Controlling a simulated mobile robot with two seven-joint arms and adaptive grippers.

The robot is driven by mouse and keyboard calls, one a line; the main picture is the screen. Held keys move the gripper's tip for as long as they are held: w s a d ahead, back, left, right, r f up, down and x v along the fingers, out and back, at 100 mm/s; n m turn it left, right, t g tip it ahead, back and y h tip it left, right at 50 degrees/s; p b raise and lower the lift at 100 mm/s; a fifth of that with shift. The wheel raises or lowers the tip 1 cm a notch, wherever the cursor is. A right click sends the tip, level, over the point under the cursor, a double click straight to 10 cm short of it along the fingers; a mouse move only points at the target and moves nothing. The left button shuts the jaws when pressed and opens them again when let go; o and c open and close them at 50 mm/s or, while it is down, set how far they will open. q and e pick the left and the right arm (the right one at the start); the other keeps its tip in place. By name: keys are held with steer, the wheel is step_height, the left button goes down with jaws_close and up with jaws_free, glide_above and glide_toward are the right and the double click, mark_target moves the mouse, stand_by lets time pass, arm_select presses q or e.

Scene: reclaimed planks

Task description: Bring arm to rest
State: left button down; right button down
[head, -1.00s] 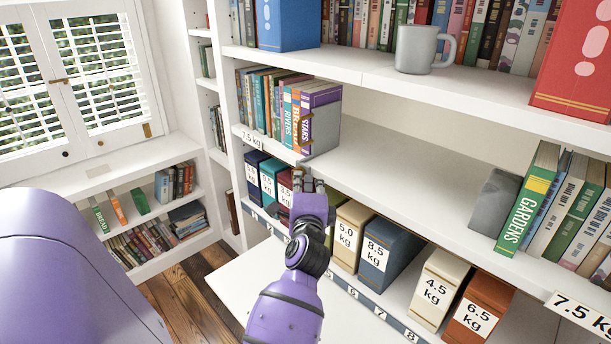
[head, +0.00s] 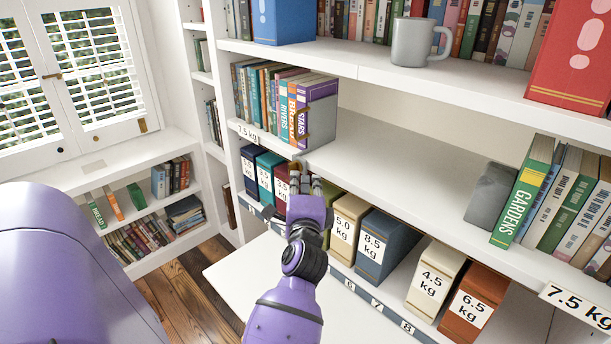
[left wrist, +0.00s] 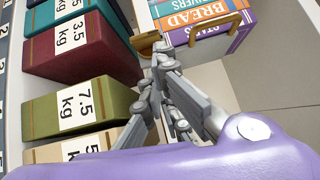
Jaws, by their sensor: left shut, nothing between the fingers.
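My left gripper (head: 304,172) is shut with nothing between its fingers. It is in front of the lower shelf, just under the edge of the middle shelf (head: 375,165). In the left wrist view its grey fingers (left wrist: 165,58) point up toward a row of books (left wrist: 205,28) lettered "BREAD" and "STARS". Red (left wrist: 75,50) and olive (left wrist: 85,105) weight-labelled boxes are to their left. In the head view the gripper partly hides boxes in the lower row. My right gripper is not in view.
Cream (head: 347,228), blue (head: 385,245) and orange (head: 475,305) labelled boxes line the lower shelf. A grey mug (head: 412,42) stands on the upper shelf, with a red box (head: 570,60) to its right. A bare stretch of middle shelf lies left of the "GARDENS" book (head: 522,195).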

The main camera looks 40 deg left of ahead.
arm_select(q)
steer(key=shift+v, duration=2.65)
